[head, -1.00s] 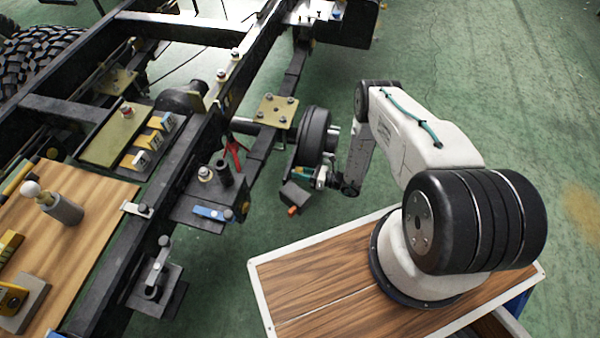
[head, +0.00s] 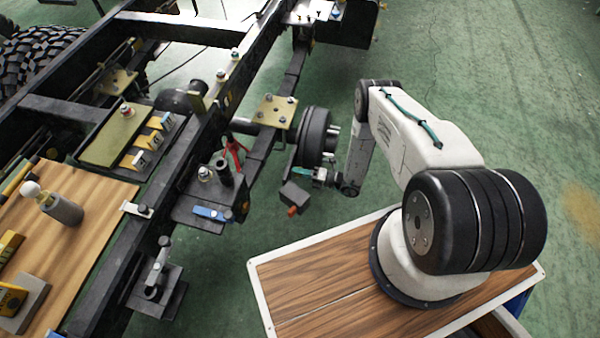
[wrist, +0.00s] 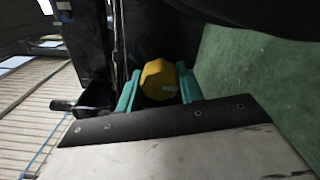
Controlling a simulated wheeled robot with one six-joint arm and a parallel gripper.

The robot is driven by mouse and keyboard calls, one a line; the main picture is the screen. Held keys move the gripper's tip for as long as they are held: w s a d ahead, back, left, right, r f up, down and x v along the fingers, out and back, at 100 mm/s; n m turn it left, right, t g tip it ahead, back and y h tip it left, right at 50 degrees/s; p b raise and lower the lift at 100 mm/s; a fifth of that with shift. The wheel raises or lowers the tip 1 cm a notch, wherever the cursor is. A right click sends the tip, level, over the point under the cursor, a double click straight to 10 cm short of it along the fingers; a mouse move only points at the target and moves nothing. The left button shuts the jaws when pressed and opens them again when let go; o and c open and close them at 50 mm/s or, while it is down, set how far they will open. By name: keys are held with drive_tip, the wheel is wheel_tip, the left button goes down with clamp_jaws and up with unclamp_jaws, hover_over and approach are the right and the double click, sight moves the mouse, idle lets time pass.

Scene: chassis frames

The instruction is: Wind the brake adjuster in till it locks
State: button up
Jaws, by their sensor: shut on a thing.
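The brake adjuster shows in the wrist view as a yellow, many-sided knob (wrist: 158,78). My gripper (wrist: 159,86) has its two teal fingers shut on the knob, one on each side. In the head view my gripper (head: 304,172) reaches left to the underside of the wheel drum (head: 314,138). The knob cannot be made out there, as it is small and covered by the fingers. Whether it is locked cannot be seen.
A dark block with an orange end (head: 292,210) hangs just below my gripper. The black chassis rail (head: 185,165) and a yellowish plate (head: 275,111) lie to the left. Green floor (head: 480,80) is clear on the right.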

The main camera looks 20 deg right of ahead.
drive_tip(key=shift+m, duration=0.3)
drive_tip(key=o, duration=1)
drive_tip(key=v, duration=0.8)
drive_tip(key=shift+w, duration=0.1)
